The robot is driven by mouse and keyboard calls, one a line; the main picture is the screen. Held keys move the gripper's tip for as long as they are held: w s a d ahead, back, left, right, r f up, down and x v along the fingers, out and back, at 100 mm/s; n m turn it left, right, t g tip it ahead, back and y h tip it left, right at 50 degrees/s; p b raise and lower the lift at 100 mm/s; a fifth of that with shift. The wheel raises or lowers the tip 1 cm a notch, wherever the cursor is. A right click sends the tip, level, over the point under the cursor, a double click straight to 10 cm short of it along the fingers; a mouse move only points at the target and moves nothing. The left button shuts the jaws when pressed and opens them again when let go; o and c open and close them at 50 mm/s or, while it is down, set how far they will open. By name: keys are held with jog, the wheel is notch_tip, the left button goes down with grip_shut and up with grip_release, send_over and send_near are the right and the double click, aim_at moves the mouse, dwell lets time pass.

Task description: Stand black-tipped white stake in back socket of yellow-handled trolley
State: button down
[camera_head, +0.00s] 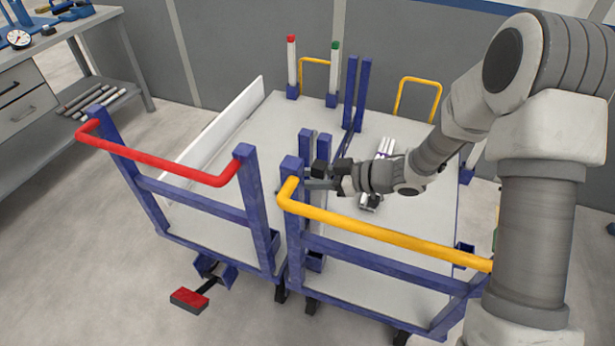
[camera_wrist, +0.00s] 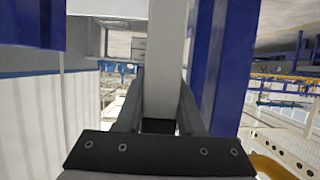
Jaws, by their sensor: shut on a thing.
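The yellow-handled trolley (camera_head: 385,228) stands in front, with a pale deck and blue posts. My gripper (camera_head: 318,180) is over its left side, just behind the left handle post. In the wrist view my gripper (camera_wrist: 160,118) is shut on a white upright bar (camera_wrist: 167,65), which I take for the white stake. A blue post (camera_wrist: 214,60) stands close on the right in the wrist view. A blue socket (camera_head: 314,261) sits low by the left handle post. I cannot tell which socket is the back one.
Red-tipped (camera_head: 291,62) and green-tipped (camera_head: 334,72) stakes stand upright at the back. Pale pipes (camera_head: 384,152) lie on the yellow-handled trolley's deck. A workbench is far left.

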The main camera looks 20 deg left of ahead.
notch_tip(320, 180, down, 9)
jog(key=b, duration=0.5)
jog(key=shift+f, duration=0.15)
dwell(0.4)
jog(key=shift+c, duration=2.2)
grip_release()
jog(key=p+v, duration=0.4)
jog(key=v, duration=1.3)
jog(key=shift+d, duration=0.2)
